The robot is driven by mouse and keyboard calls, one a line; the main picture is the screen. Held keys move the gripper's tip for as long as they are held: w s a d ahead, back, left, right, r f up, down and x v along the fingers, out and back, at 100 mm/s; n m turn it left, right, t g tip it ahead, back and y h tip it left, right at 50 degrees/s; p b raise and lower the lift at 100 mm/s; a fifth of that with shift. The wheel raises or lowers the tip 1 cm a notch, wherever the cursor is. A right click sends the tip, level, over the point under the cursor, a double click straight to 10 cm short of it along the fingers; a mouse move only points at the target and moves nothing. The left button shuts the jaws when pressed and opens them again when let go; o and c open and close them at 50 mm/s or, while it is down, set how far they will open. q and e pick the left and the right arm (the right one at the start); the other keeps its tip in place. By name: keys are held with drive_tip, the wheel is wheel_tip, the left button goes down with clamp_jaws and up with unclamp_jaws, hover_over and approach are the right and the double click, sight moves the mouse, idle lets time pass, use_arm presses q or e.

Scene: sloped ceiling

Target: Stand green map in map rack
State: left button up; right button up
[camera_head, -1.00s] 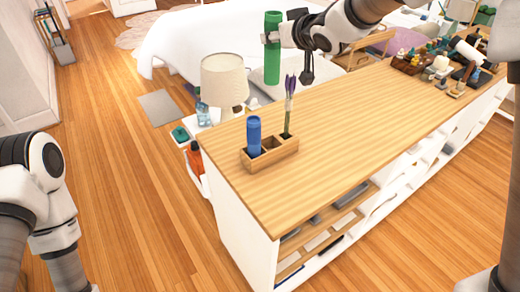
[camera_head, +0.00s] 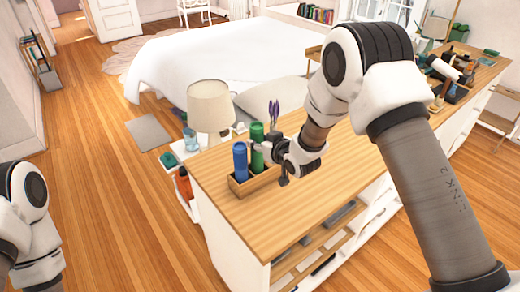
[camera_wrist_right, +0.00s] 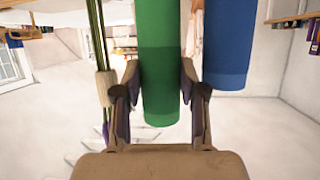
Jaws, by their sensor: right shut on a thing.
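The green map (camera_head: 257,140), a rolled green tube, stands about upright at the middle of the wooden map rack (camera_head: 257,183). Its lower end is hidden by the rack, so I cannot tell whether it touches the bottom. My right gripper (camera_head: 268,151) is shut on it from the right. In the right wrist view the green map (camera_wrist_right: 162,60) is between the two fingers (camera_wrist_right: 158,105). A blue roll (camera_head: 240,161) stands in the rack's left compartment, close beside it; it also shows in the wrist view (camera_wrist_right: 230,45). My left gripper is out of view.
Purple flowers (camera_head: 274,112) rise behind my right gripper, and their stem (camera_wrist_right: 99,45) is close to a finger in the wrist view. A lamp (camera_head: 210,105) stands behind the rack. The wooden top (camera_head: 245,222) is clear in front.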

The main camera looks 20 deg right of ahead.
wheel_tip(320, 180, down, 3)
drive_tip(key=shift+s+f+p, duration=0.1)
drive_tip(key=shift+f+p, duration=0.1)
drive_tip(key=shift+p, duration=0.3)
drive_tip(key=shift+f, duration=0.45)
drive_tip(key=o, duration=0.9)
drive_tip(key=shift+c, duration=0.2)
drive_tip(key=shift+r, duration=0.2)
drive_tip(key=b+v, duration=0.3)
drive_tip(key=v, duration=0.9)
